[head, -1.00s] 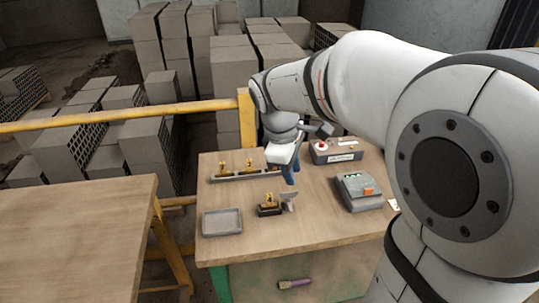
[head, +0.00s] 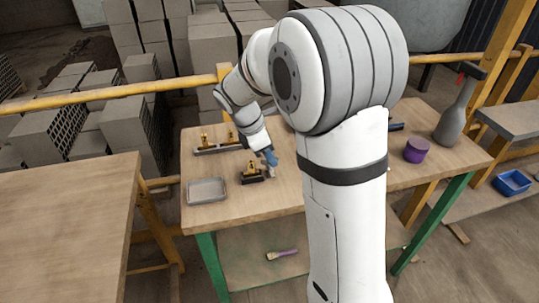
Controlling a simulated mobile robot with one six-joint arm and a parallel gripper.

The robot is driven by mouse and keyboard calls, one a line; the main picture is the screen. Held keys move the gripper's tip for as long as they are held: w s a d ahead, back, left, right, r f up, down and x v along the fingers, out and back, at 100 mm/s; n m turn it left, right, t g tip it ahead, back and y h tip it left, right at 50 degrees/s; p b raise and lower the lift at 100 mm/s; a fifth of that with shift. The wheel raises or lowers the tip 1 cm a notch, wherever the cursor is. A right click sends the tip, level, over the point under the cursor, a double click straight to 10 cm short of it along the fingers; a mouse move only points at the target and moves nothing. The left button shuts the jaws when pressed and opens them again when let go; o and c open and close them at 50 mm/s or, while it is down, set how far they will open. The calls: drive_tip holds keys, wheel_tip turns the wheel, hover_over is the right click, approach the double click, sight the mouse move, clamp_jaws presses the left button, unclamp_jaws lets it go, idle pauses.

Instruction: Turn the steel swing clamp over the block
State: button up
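A small dark fixture (head: 252,179) with a yellow block (head: 251,168) on it stands on the wooden workbench in the head view. A small grey steel piece beside its right end, which looks like the swing clamp (head: 268,173), is partly hidden by my fingers. My gripper (head: 271,159) points down with its blue-grey fingertips close to that piece, just right of the yellow block. Whether the fingers touch the clamp, and whether they are open or shut, is too small to tell.
A rail (head: 217,148) with yellow pieces lies behind the fixture, and a grey tray (head: 206,190) lies to its left. My arm covers the bench's middle. A yellow railing (head: 110,92) runs behind.

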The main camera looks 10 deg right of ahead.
drive_tip(key=shift+d+f, duration=0.1)
drive_tip(key=shift+f, duration=0.15)
clamp_jaws()
